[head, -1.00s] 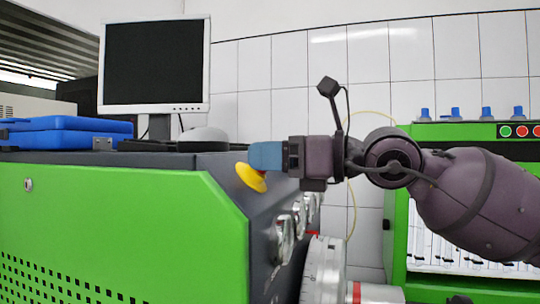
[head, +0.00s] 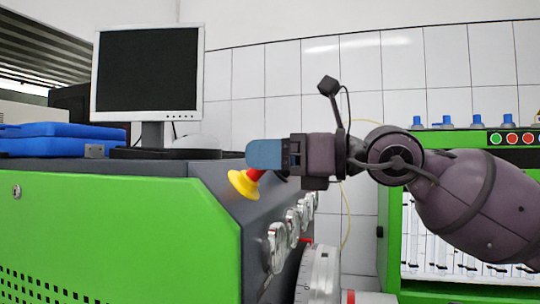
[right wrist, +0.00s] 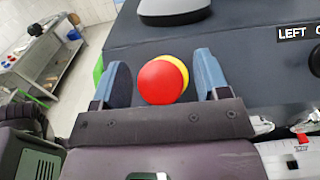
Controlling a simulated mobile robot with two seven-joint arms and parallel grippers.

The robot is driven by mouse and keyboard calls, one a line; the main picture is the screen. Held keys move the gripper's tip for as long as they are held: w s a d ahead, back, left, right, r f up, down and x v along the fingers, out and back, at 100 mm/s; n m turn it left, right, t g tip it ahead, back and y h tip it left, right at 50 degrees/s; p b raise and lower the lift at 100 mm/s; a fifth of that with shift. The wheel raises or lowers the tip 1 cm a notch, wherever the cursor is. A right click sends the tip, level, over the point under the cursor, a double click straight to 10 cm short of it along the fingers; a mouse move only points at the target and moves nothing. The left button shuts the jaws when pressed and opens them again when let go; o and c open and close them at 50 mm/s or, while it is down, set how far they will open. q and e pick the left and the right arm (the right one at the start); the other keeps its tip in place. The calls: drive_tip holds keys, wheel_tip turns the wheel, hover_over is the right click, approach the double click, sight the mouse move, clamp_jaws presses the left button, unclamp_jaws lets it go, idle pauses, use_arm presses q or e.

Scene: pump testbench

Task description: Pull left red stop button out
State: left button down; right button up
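The stop button has a round red head (right wrist: 163,82) and a yellow collar (head: 243,184) on the dark sloping panel of the green bench. In the head view its red part (head: 254,174) shows between the collar and my right gripper (head: 265,155). In the right wrist view the red head lies between the two blue fingers of my right gripper (right wrist: 161,80), with a visible gap to each finger. The gripper is open. A "LEFT" label (right wrist: 292,33) shows on the panel. My left gripper is in neither view.
Several round gauges (head: 278,245) line the panel below the button. A monitor (head: 148,75) and a blue case (head: 62,135) stand on the bench top (head: 100,165). A second green bench (head: 390,240) is at right.

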drive_tip(key=shift+s+d+f, duration=0.1)
drive_tip(key=shift+d, duration=0.25)
drive_tip(key=b+v, duration=0.2)
drive_tip(key=v, duration=0.8)
